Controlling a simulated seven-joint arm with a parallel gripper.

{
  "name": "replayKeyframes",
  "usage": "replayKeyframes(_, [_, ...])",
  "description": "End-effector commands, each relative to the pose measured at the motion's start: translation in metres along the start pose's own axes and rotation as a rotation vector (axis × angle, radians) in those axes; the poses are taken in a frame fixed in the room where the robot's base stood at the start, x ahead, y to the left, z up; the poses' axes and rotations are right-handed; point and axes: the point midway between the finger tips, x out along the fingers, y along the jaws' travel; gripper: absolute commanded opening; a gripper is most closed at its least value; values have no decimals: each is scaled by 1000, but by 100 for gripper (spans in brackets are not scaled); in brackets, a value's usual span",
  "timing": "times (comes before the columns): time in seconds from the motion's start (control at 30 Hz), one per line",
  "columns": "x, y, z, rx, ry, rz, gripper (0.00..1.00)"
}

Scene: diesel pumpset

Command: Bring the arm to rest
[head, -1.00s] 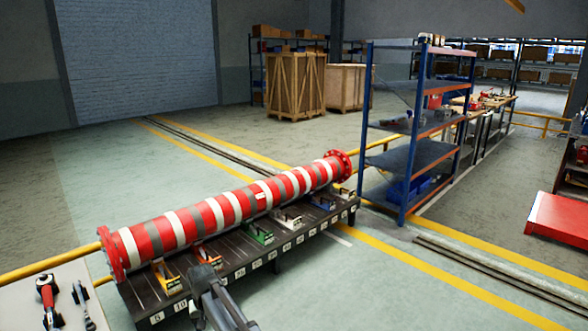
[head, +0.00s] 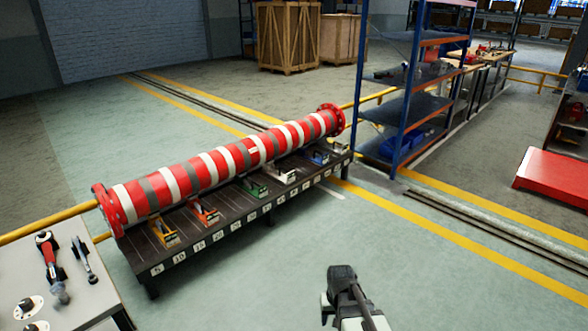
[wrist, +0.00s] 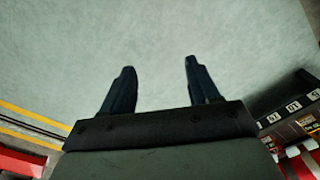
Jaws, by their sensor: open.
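In the wrist view my gripper (wrist: 159,80) is open, its two dark fingers apart with only bare floor between them. In the head view part of my arm's end (head: 345,295) shows at the bottom, over clear floor to the right of the rack. The fingertips cannot be made out there. The gripper touches nothing that I can see.
A red, white and grey striped pipe (head: 225,166) lies above a dark numbered rack (head: 215,240) with several coloured clamps. A grey table (head: 55,295) with tools is at lower left. Blue shelving (head: 403,105) stands behind right. The floor (head: 440,270) at right is open.

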Motion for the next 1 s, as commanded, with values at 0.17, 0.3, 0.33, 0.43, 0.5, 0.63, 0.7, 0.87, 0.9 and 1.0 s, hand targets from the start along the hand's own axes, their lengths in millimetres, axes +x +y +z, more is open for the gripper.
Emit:
replayKeyframes(0.17, [6, 33, 29, 39, -2, 0, 60])
replayKeyframes(0.3, [20, 40, 42, 46, -24, 0, 60])
replayKeyframes(0.33, [24, 40, 45, 46, -32, 0, 60])
replayKeyframes(0.43, [37, 39, 57, 46, -62, -1, 60])
replayKeyframes(0.5, [48, 39, 67, 46, -85, -1, 60])
replayKeyframes(0.63, [70, 38, 89, 47, -135, -3, 60])
replayKeyframes(0.7, [83, 37, 104, 47, -167, -3, 60])
replayKeyframes(0.87, [114, 35, 142, 47, -247, -5, 60])
replayKeyframes(0.9, [122, 35, 152, 48, -266, -5, 60])
replayKeyframes(1.0, [139, 34, 177, 48, -316, -7, 60])
